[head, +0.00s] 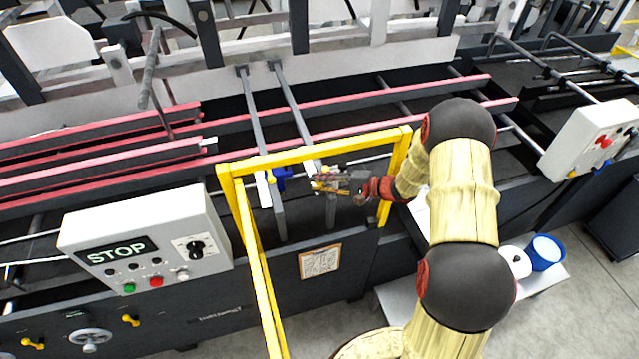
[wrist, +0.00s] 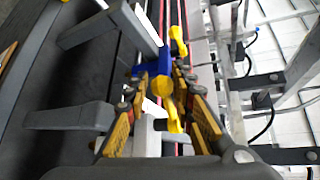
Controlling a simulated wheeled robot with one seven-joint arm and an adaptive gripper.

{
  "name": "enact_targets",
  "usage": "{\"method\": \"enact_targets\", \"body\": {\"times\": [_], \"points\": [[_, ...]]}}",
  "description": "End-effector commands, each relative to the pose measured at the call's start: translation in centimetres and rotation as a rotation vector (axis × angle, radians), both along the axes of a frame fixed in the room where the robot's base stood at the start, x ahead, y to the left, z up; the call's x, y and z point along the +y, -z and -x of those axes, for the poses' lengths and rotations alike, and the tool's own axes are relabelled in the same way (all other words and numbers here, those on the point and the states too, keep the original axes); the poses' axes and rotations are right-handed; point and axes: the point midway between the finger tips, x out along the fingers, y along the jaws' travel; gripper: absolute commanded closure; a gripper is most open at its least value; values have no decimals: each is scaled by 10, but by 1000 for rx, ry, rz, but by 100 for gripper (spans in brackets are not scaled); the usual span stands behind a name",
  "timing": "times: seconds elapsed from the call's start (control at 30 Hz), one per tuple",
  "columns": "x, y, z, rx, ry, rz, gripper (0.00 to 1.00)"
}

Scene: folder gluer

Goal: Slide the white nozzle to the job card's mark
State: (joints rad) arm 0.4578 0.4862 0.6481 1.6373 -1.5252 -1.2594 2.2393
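My gripper (head: 326,182) reaches in from the right inside the yellow frame, at the right-hand crossbar. In the wrist view its two fingers (wrist: 161,78) stand apart on either side of a yellow knob (wrist: 167,88). The white nozzle (wrist: 148,135) shows between the fingers, below that knob; its white top also shows in the head view (head: 311,165). I cannot tell whether the fingers touch it. A blue block (head: 281,178) with a yellow knob sits on the left-hand crossbar and lies beyond my fingertips in the wrist view (wrist: 152,70). The job card (head: 320,262) hangs on the machine's front; its marks are too small to read.
The yellow frame (head: 315,149) surrounds the work area, with its right post close to my arm. A STOP control box (head: 150,235) stands at the left, another box (head: 590,140) at the right. Red-edged rails (head: 390,98) run behind.

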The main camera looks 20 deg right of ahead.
Motion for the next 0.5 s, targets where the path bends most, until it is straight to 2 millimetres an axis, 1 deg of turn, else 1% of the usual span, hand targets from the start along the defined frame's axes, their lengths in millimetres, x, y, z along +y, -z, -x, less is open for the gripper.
{"method": "enact_targets", "body": {"times": [0.03,0.17,0.2,0.5], "points": [[0,0,0,-1,0,0,71],[0,-1,0,-1,0,0,64],[0,-1,-1,-2,0,0,63],[-2,-2,0,-3,0,0,63]]}}
